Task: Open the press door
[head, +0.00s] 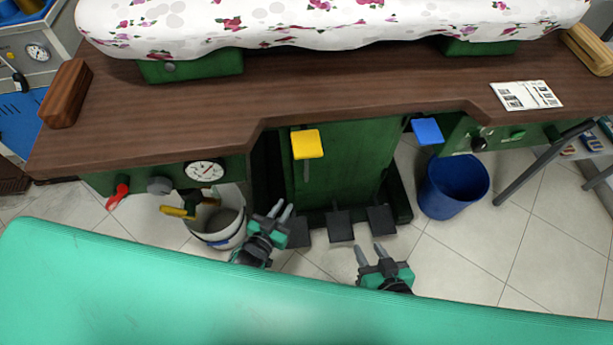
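The press has a wooden top (350,85) with a floral padded surface (330,20) on it and a green pedestal (345,165) below. A yellow plate (307,144) and a blue plate (427,131) hang at the front edge. No press door can be clearly picked out. My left gripper (279,212) is open and empty, in front of the pedestal beside the white bucket. My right gripper (370,254) is open and empty, to the right and nearer, below the dark foot pedals (341,225). Neither gripper touches the press.
A white bucket (228,232) stands at left and a blue bin (455,186) at right on the tiled floor. A gauge (204,171) and red handle (118,196) sit under the top's left side. A wooden block (66,93) and paper (526,95) lie on top.

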